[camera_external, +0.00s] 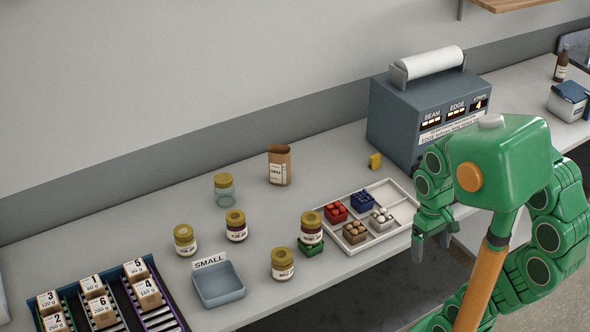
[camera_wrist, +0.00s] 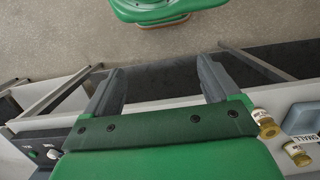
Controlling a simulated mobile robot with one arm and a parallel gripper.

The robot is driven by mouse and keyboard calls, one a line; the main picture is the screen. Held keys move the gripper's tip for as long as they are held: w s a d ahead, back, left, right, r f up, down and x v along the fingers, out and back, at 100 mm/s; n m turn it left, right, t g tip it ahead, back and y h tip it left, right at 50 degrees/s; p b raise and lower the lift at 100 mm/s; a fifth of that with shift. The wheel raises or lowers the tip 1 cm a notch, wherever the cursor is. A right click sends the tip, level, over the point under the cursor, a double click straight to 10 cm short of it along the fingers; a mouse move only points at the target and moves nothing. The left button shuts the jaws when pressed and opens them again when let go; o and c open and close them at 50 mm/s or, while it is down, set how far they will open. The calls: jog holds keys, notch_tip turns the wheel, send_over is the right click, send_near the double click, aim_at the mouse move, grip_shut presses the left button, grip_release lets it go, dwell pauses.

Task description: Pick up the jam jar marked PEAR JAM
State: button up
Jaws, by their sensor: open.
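Several jam jars with yellow lids stand on the counter (camera_external: 130,205) in the external view: a left jar (camera_external: 185,241), a dark-filled jar (camera_external: 236,228), a front jar (camera_external: 282,265) and a dark-filled jar on a green block (camera_external: 311,230). Their labels are too small to read, so I cannot tell which says PEAR JAM. My gripper (camera_external: 431,245) is open and empty at the counter's front edge, right of the jars and apart from them. In the wrist view my gripper (camera_wrist: 161,68) also shows open, with two jars (camera_wrist: 265,122) (camera_wrist: 296,153) to its right.
A compartment tray (camera_external: 405,212) with small blocks lies between the jars and my gripper. A blue-grey SMALL bin (camera_external: 220,298), a lidded empty-looking glass jar (camera_external: 224,192), a paper bag (camera_external: 279,168), a rack of numbered boxes (camera_external: 72,308) and a grey machine (camera_external: 390,115) also stand here.

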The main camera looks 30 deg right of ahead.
aim_at(187, 231)
jog(key=shift+r, duration=2.5)
jog(key=w+d+n+t+h, duration=0.15)
jog(key=w+t, duration=0.45)
jog(key=w, duration=1.7)
jog(key=w+a+r+n+t+y, duration=0.1)
jog(key=w+a+t, duration=0.2)
jog(key=w+a, duration=0.5)
jog(key=w+a+r+n+t+y, duration=0.15)
jog(key=w+a, duration=0.35)
jog(key=w, duration=0.6)
jog(key=w+a+f+n+t+y, duration=0.1)
jog(key=w+a+n+y, duration=0.15)
jog(key=a, duration=0.45)
jog(key=w+a+n+t+y, duration=0.1)
jog(key=w+a+y, duration=0.15)
jog(key=a, duration=0.45)
jog(key=s+a+f+n+g+y, duration=0.15)
jog(key=a+n+g+y, duration=0.35)
jog(key=a, duration=1)
jog(key=f, duration=0.5)
jog(key=f+m+t, duration=0.1)
jog(key=f, duration=0.5)
jog(key=f+t+y, duration=0.1)
jog(key=f, duration=0.4)
jog(key=shift+w+a+f+t, duration=0.15)
jog(key=shift+w+f+t, duration=0.05)
jog(key=shift+t, duration=0.05)
jog(key=shift+r+x, duration=0.2)
jog(key=shift+x, duration=3.65)
jog(key=shift+a, duration=0.1)
